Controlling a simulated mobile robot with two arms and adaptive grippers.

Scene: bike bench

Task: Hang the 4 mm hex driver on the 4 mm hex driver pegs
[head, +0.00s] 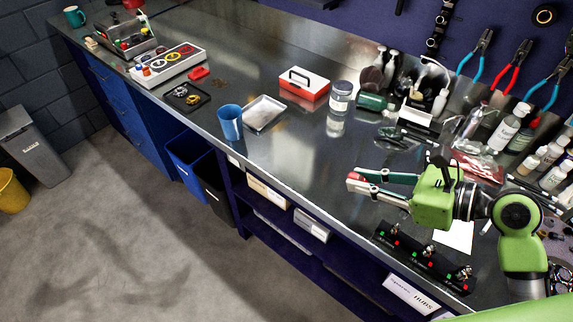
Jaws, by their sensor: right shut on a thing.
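My right gripper (362,182) reaches in from the right, above the front part of the bench. It is shut on a small red thing (356,177) that shows at its fingertips. Most of that thing is hidden by the fingers, and I cannot tell whether it is the 4 mm hex driver. The purple tool panel (345,17) rises behind the bench at the top right and is cut off by the picture's edge. I cannot make out the 4 mm hex driver pegs on it. My left gripper is not in view.
Pliers (516,64) hang on the panel. Bottles (508,128) and a jar (340,97) crowd the bench's back right. A black switch unit (421,256) lies below my right gripper. A red-and-white box (304,87), metal tray (264,113) and blue cup (230,122) stand further left.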

